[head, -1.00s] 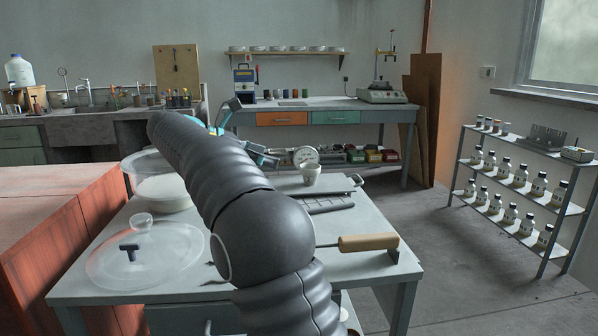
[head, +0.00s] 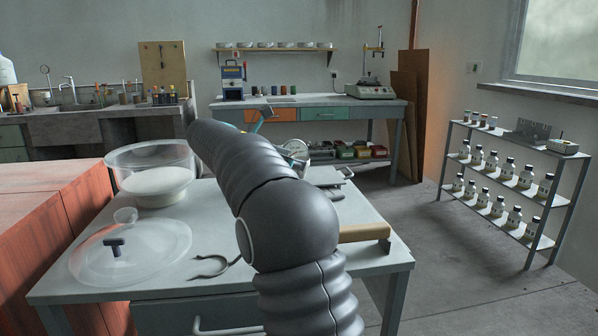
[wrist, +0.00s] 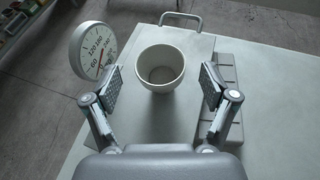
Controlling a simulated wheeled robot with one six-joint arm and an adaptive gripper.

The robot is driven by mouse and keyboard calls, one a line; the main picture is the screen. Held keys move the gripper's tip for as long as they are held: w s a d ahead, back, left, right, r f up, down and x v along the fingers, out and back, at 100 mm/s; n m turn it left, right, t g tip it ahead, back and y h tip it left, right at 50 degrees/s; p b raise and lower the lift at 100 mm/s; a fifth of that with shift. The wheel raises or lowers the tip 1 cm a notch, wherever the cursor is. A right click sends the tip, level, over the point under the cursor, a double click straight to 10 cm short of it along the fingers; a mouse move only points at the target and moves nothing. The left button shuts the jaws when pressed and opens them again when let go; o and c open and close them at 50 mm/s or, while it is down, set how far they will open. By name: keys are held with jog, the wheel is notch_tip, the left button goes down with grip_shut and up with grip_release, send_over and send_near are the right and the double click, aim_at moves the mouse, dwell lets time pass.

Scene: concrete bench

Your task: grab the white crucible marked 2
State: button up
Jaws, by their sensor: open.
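A white crucible (wrist: 161,70), round and open at the top, stands upright on a pale flat plate in the wrist view. I look down into it and it looks empty. No number mark is visible on the side I see. My gripper (wrist: 161,88) is open, with one finger to the left and one to the right of the crucible's near side. Both fingers look apart from its wall. In the head view the crucible is hidden behind my arm.
A round dial gauge (wrist: 92,50) stands close left of the crucible. A grey ribbed block (wrist: 228,95) lies to its right. On the bench (head: 190,240) are a glass dish of white powder (head: 158,186), a clear lid (head: 130,252) and a wooden-handled tool (head: 365,233).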

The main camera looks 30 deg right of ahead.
jog(key=x, duration=0.2)
jog(key=shift+d+f, duration=0.2)
jog(key=shift+d, duration=0.1)
jog(key=c, duration=1.2)
jog(key=shift+r, duration=0.1)
